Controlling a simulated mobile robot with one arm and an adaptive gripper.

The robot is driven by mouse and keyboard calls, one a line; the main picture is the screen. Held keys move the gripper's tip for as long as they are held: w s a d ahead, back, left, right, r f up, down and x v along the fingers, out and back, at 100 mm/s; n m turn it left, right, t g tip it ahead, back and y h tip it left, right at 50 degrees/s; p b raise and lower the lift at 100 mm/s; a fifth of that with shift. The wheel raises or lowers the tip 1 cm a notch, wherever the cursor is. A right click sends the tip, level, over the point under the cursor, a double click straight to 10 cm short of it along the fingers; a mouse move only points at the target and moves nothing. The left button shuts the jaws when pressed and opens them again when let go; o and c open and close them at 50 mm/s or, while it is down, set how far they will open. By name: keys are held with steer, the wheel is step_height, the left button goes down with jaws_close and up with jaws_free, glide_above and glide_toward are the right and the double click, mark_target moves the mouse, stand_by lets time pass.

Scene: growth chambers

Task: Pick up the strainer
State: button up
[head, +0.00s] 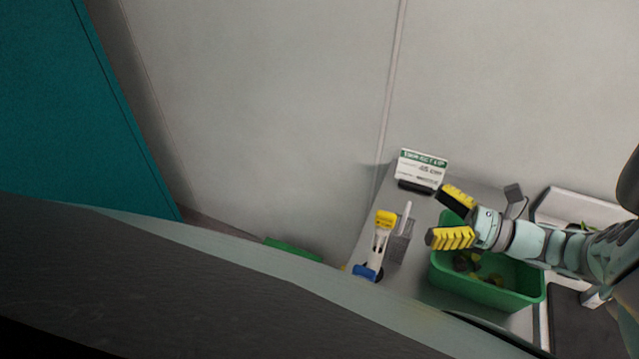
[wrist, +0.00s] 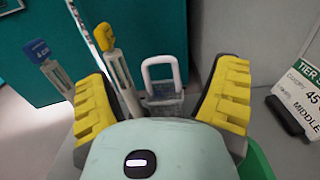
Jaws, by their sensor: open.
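The strainer, with a white loop handle (wrist: 163,68) and a grey mesh basket (wrist: 166,100), stands between and beyond my gripper's fingers in the wrist view. In the head view its grey basket (head: 398,247) and thin white handle (head: 405,214) show on the grey bench top. My gripper (head: 436,216) is open and empty, its yellow-padded fingers spread, to the right of the strainer. The fingers also show in the wrist view (wrist: 162,80), apart from the strainer.
A yellow-topped white instrument (head: 384,220) and a blue-ended one (head: 366,272) stand left of the strainer. A sign card (head: 422,168) stands behind. A green bin (head: 490,293) with small contents lies below my gripper. A wall (head: 270,100) backs the bench.

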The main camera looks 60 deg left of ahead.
mark_target(408, 207)
steer(key=shift+f+p+x, duration=0.15)
steer(key=shift+p+x, duration=0.35)
steer(key=shift+x, duration=0.85)
steer(key=shift+f+p+x, duration=0.2)
steer(key=shift+p+x, duration=0.3)
steer(key=shift+x, duration=0.85)
steer(key=shift+s+d, duration=0.1)
steer(key=shift+d, duration=0.05)
steer(key=shift+o, duration=0.2)
steer(key=c, duration=1.4)
steer(key=shift+r, duration=0.1)
